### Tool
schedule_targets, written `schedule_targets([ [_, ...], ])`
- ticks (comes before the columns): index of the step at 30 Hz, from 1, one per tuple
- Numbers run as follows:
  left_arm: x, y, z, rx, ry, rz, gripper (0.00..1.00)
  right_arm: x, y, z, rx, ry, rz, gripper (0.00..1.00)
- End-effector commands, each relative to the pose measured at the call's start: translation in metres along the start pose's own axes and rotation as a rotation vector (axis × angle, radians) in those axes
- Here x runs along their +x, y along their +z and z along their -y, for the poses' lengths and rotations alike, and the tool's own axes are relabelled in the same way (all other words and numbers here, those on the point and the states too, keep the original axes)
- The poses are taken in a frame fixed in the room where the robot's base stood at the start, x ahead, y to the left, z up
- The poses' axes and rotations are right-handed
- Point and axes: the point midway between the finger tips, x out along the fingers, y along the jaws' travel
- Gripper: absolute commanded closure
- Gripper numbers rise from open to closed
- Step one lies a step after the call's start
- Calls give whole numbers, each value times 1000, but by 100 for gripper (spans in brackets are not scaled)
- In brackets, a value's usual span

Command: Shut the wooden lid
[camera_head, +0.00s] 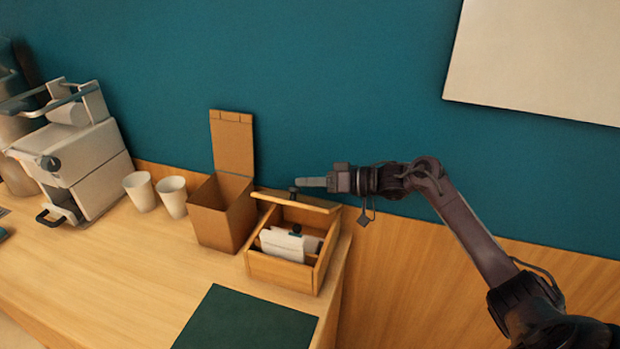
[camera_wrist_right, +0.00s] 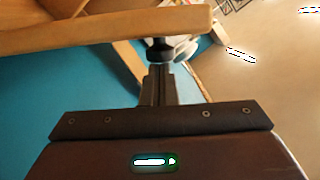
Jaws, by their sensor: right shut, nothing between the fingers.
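A low wooden box (camera_head: 277,272) stands near the right end of the counter, with a white packet-like item (camera_head: 287,243) and a dark piece inside. Its wooden lid (camera_head: 297,201) is raised at the back, so the inside shows. The lid's dark knob (camera_head: 293,192) sticks up; the lid (camera_wrist_right: 110,32) and knob (camera_wrist_right: 158,50) also show in the right wrist view. My right gripper (camera_head: 312,182) is shut and empty, its tip at or very near the knob; I cannot tell whether they touch. It also shows in the right wrist view (camera_wrist_right: 158,80). My left gripper is out of view.
A taller brown box (camera_head: 222,218) with its flap upright stands just left. Two white cups (camera_head: 158,195) and a white machine (camera_head: 80,155) are farther left. A dark green mat (camera_head: 245,325) lies in front. The teal wall is close behind.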

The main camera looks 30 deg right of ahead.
Motion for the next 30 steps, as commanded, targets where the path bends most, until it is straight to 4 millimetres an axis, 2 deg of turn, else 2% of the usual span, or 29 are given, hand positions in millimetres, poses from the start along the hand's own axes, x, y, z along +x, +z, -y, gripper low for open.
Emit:
schedule_targets([
  [10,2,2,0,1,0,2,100,8,43,8,-233,46,3,100],
  [21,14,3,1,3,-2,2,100,17,85,6,-482,96,1,100],
  [30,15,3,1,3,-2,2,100,20,100,3,-476,95,0,100],
])
